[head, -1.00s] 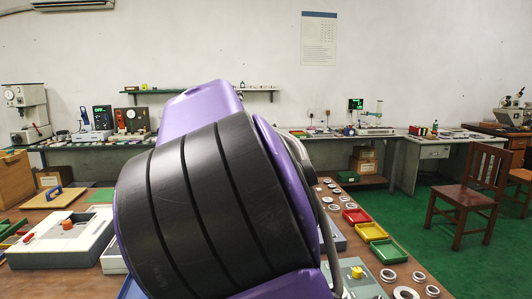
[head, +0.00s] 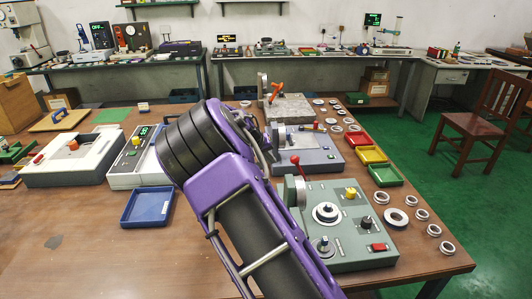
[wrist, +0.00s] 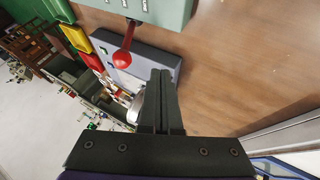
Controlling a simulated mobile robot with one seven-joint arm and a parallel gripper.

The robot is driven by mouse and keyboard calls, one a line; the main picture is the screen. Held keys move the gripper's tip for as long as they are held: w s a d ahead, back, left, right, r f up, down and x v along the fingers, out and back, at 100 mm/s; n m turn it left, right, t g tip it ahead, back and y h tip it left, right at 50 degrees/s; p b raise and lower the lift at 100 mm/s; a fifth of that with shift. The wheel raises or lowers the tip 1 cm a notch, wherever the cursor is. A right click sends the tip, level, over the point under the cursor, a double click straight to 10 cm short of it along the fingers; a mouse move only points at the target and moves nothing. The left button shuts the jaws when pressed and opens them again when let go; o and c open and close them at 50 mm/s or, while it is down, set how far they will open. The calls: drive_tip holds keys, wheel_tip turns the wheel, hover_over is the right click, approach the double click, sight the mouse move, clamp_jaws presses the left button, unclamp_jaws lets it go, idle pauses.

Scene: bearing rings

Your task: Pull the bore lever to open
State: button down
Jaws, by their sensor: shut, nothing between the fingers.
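A lever with a red ball knob (head: 291,159) stands at the back left of a grey-green machine (head: 350,251). The knob also shows in the wrist view (wrist: 122,59), on a short red stem from the machine's edge. No label marks it as the bore lever. An orange lever (head: 275,91) stands on a grey gauge block farther back. My gripper (wrist: 161,78) is shut and empty in the wrist view, with the red knob to the upper left of its fingertips, apart from them. In the head view my arm hides the gripper.
A grey machine (head: 318,158) stands behind the grey-green one. Red, yellow and green trays (head: 386,175) and metal rings (head: 396,217) line the right side. A blue tray (head: 148,206) and a white box machine (head: 70,160) lie left. The front left tabletop is clear.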

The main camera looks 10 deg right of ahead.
drive_tip(key=d, duration=0.1)
drive_tip(key=w+d+f, duration=0.1)
drive_tip(key=d, duration=0.3)
drive_tip(key=shift+w+f, duration=0.3)
drive_tip(key=shift+w, duration=0.1)
drive_tip(key=shift+d+r, duration=0.1)
drive_tip(key=shift+d, duration=0.05)
